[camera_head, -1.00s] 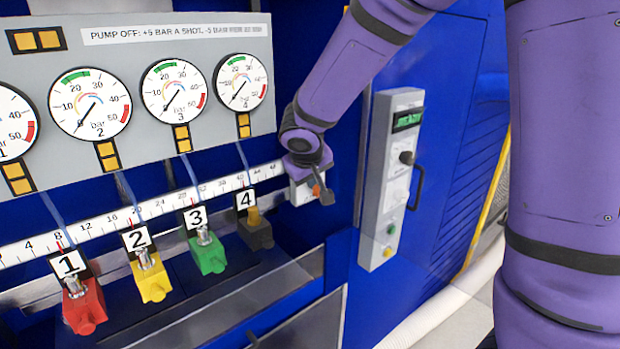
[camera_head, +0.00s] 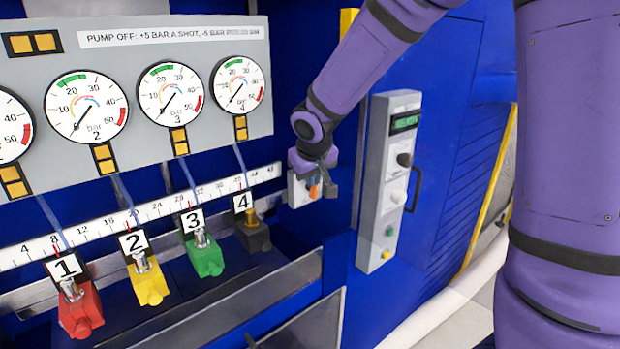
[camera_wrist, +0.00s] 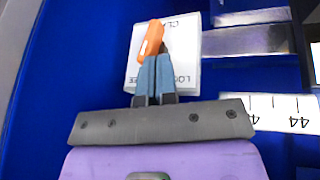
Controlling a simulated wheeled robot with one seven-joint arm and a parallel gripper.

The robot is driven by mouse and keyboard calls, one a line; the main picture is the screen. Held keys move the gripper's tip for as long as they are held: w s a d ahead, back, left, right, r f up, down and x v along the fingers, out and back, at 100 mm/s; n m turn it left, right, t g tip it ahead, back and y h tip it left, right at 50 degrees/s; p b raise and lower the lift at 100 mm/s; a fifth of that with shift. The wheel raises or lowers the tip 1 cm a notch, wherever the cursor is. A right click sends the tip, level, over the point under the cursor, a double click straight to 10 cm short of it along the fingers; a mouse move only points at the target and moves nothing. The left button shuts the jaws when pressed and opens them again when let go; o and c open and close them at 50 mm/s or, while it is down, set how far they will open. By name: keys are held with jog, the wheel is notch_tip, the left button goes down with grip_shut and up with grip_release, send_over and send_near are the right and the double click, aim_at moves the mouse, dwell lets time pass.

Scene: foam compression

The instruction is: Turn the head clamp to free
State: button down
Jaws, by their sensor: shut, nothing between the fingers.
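The head clamp is a white box (camera_head: 296,191) with an orange lever (camera_head: 314,191), at the right end of the white scale. In the wrist view its white label plate (camera_wrist: 184,62) carries partly hidden lettering, and the orange lever (camera_wrist: 151,40) leans up and slightly right. My gripper (camera_head: 322,186) is at the clamp. In the wrist view my gripper (camera_wrist: 153,62) has its blue-grey fingers together, with nothing held between them. Their tips are at the lower end of the lever and hide part of the label. I cannot tell whether they touch it.
A white scale (camera_head: 150,212) runs left from the clamp, above red, yellow, green and dark numbered blocks. Pressure gauges (camera_head: 170,91) sit on the grey panel above. A control box (camera_head: 389,180) with knobs, buttons and a handle stands close to the clamp's right.

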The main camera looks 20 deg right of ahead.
jog(key=shift+w+d+r, duration=0.1)
jog(key=shift+w+d, duration=0.05)
jog(key=shift+d, duration=0.3)
jog(key=shift+w+d+r, duration=0.1)
jog(key=shift+d, duration=0.35)
jog(key=shift+d+f, duration=0.1)
jog(key=shift+d, duration=0.1)
dwell(0.3)
